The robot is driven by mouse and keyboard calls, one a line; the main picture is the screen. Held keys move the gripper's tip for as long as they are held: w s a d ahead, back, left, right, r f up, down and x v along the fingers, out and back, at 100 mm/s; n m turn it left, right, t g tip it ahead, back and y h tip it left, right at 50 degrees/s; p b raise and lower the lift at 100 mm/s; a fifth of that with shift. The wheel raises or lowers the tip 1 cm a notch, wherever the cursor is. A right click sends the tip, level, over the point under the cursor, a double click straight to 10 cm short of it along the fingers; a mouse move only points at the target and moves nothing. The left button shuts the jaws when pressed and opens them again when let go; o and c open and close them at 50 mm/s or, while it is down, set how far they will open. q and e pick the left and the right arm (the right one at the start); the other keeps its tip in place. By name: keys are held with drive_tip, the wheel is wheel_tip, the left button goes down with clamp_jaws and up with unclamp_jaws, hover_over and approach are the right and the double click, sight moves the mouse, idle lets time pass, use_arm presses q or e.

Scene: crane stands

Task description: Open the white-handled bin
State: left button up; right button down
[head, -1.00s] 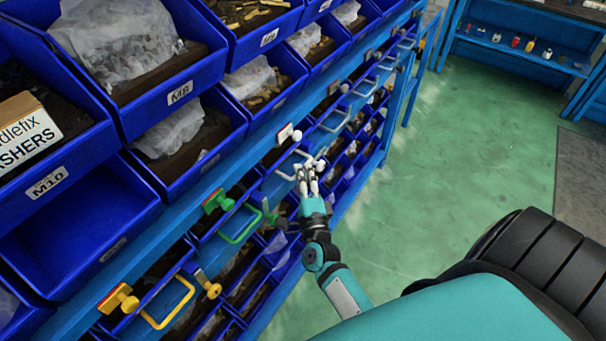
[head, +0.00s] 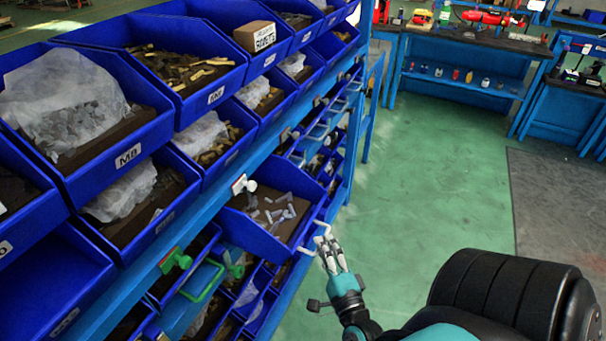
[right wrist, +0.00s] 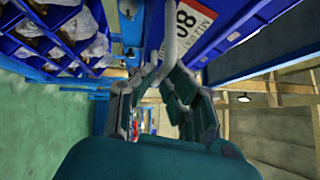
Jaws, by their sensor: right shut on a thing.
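The white-handled bin (head: 252,236) is a blue drawer-like bin slid well out of the rack, with several pale small pieces lying on its brown bottom. My right gripper (head: 327,248) is at its front end, shut on the white handle (head: 320,229). In the right wrist view the fingers (right wrist: 168,80) close around the white handle (right wrist: 174,38), below the blue bin front with a white label (right wrist: 190,25). The fingers hide part of the handle. My left gripper is not in view.
The blue rack (head: 120,290) holds more bins above and below, including one with a green handle (head: 203,283). Green floor (head: 420,180) is clear to the right. A blue workbench (head: 465,75) stands at the back.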

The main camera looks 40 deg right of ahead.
drive_tip(key=shift+s+d+f, duration=0.1)
drive_tip(key=shift+s+d, duration=0.1)
drive_tip(key=shift+s, duration=0.35)
drive_tip(key=shift+s+d, duration=0.2)
drive_tip(key=shift+s, duration=0.3)
drive_tip(key=c, duration=1.4)
unclamp_jaws()
drive_tip(key=v, duration=1.2)
